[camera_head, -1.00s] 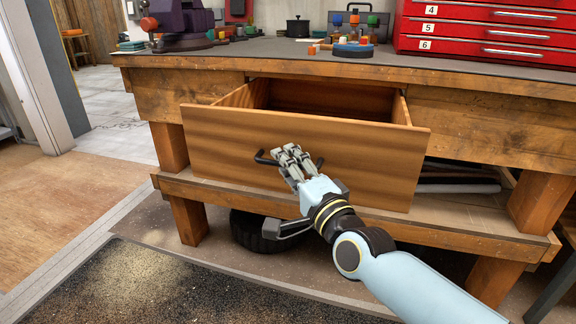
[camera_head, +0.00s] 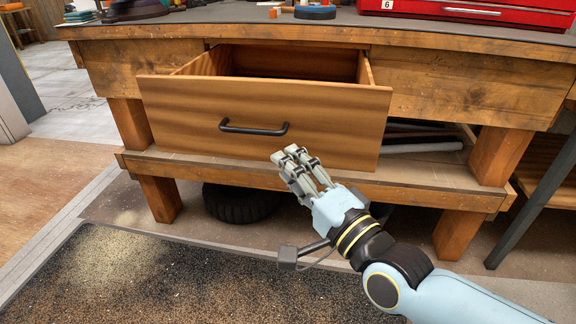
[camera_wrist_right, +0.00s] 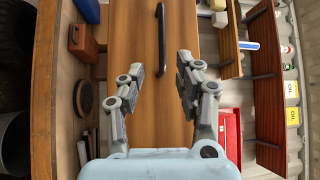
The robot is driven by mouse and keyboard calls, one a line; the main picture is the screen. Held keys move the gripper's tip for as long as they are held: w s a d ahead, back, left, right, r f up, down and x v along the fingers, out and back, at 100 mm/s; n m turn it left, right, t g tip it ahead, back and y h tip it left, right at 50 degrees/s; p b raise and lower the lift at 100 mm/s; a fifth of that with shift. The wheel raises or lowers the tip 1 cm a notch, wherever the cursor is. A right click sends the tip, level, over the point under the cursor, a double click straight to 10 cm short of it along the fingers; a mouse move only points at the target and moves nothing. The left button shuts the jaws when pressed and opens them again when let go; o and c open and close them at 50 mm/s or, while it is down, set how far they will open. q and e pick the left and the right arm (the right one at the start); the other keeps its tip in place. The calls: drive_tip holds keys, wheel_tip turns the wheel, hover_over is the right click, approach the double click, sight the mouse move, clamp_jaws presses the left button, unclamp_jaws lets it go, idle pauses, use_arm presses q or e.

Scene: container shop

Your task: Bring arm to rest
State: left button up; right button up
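My right gripper (camera_head: 292,158) is in front of the open wooden drawer (camera_head: 200,110), low and right of its black handle (camera_head: 254,129). In the right wrist view my right gripper (camera_wrist_right: 160,78) has its fingers spread apart with nothing between them. The handle also shows in the right wrist view (camera_wrist_right: 161,40), beyond the fingertips and clear of them. The drawer is pulled out of the workbench (camera_head: 455,90), and the part of its inside that shows looks empty. My left gripper is not in view.
A red toolbox (camera_head: 480,12) and a blue round item (camera_head: 314,12) sit on the bench top. A black tire (camera_head: 240,203) lies under the lower shelf (camera_head: 440,190). The floor left of the bench is open.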

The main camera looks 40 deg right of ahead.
drive_tip(key=s+d+f+n+g+p, duration=0.1)
drive_tip(key=s+f+n+g, duration=0.35)
drive_tip(key=f, duration=1.15)
drive_tip(key=s+f+n+g, duration=0.3)
drive_tip(key=s+f+g, duration=0.25)
drive_tip(key=f, duration=0.95)
drive_tip(key=s+f+n+g, duration=0.3)
drive_tip(key=s+f, duration=0.2)
drive_tip(key=s, duration=0.5)
drive_tip(key=s+d+f+n+g, duration=0.1)
drive_tip(key=s+f+n+g, duration=0.2)
drive_tip(key=s, duration=0.7)
drive_tip(key=s+f+n+g, duration=0.3)
drive_tip(key=s+f, duration=0.4)
drive_tip(key=s, duration=0.3)
drive_tip(key=shift+d+f+n, duration=0.15)
drive_tip(key=shift+d+n, duration=0.15)
drive_tip(key=shift+n, duration=0.35)
